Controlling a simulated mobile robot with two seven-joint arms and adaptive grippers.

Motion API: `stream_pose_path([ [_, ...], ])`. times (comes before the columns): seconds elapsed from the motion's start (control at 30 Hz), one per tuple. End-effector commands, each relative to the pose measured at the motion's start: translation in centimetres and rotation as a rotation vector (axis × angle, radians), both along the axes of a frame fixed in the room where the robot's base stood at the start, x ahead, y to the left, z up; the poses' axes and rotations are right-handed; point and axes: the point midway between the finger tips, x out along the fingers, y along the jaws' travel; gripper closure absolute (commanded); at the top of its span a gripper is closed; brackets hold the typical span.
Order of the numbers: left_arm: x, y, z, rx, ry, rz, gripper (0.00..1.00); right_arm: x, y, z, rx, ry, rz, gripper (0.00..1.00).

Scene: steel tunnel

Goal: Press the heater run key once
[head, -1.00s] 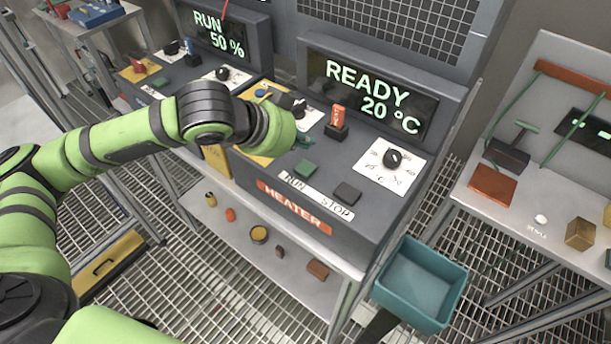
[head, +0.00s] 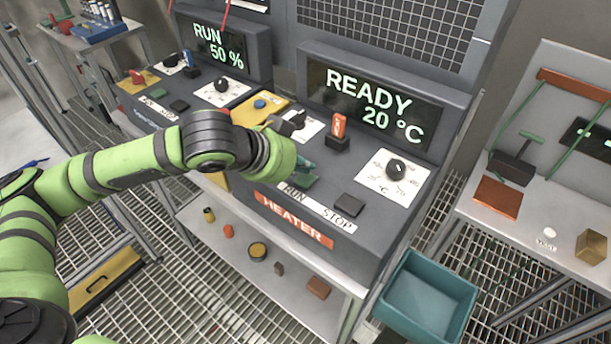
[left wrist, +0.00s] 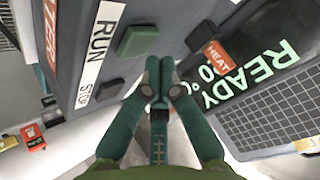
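The heater console (head: 330,237) has an orange HEATER label. Its green run key (head: 304,181) sits behind the RUN label, beside the dark stop key (head: 349,204). The heater display (head: 374,101) reads READY 20 °C. My left gripper (head: 309,168) is beside the run key, partly hidden by my wrist. In the left wrist view, its teal fingers (left wrist: 160,78) are shut and empty, their tips just below the green run key (left wrist: 139,41). Contact with the key cannot be told. My right gripper is not in view.
An upright orange-tagged switch (head: 338,130) and a white-plated dial (head: 396,170) stand behind and right of the keys. A neighbouring console display (head: 220,48) reads RUN 50 %. A teal bin (head: 425,300) is at front right.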

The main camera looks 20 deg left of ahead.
Motion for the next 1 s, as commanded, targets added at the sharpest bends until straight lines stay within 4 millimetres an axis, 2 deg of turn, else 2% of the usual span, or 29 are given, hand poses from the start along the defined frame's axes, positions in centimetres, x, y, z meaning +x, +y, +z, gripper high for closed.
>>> stream_pose_path([
  [0.73,0.00,0.00,-0.02,0.000,0.000,0.000,1.00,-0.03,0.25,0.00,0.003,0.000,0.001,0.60],
  [1.0,0.01,0.00,-0.79,-0.001,0.000,0.001,1.00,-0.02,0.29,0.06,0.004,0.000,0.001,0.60],
])
